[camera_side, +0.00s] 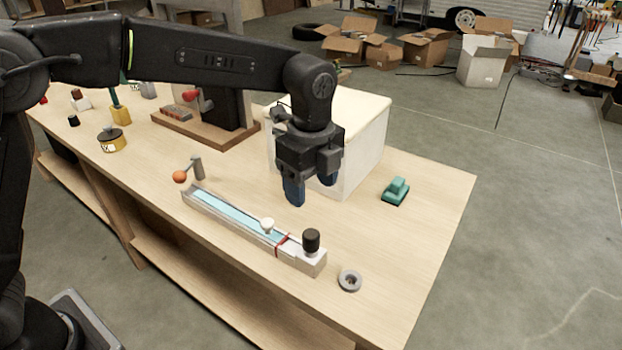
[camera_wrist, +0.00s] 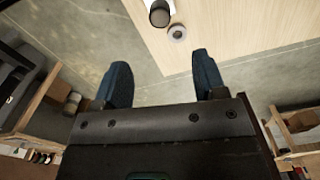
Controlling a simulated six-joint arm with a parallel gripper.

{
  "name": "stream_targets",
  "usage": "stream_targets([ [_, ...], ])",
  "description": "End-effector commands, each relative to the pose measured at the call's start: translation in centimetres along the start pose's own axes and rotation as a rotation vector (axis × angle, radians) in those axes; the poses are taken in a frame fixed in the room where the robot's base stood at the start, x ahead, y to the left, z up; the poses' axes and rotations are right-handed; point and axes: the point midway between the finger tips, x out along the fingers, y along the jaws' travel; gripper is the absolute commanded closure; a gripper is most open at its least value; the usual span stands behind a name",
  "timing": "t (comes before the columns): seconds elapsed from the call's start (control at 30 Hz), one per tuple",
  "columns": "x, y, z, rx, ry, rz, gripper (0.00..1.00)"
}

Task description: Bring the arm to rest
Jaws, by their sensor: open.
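My gripper (camera_side: 311,190) hangs from my arm above the wooden workbench (camera_side: 430,225), in front of the white box in the side view. Its two blue fingers point down and stand apart with nothing between them. In the wrist view my gripper (camera_wrist: 160,85) also shows its fingers spread and empty, with the floor and the bench edge beyond them. I cannot tell its exact height above the bench.
A long slide fixture (camera_side: 230,218) with a black knob (camera_side: 311,240) lies below my gripper. A grey ring (camera_side: 350,280) sits near the bench's front edge. A white box (camera_side: 365,135) stands behind my gripper. A teal block (camera_side: 396,190) lies right, with clear bench around it.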

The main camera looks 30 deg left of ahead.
Motion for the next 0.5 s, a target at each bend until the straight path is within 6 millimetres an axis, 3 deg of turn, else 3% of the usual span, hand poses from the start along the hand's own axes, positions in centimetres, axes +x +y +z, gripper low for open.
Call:
stream_targets([
  [0.5, -1.0, 0.32, 0.38, -0.027, 0.001, -0.007, 0.35],
])
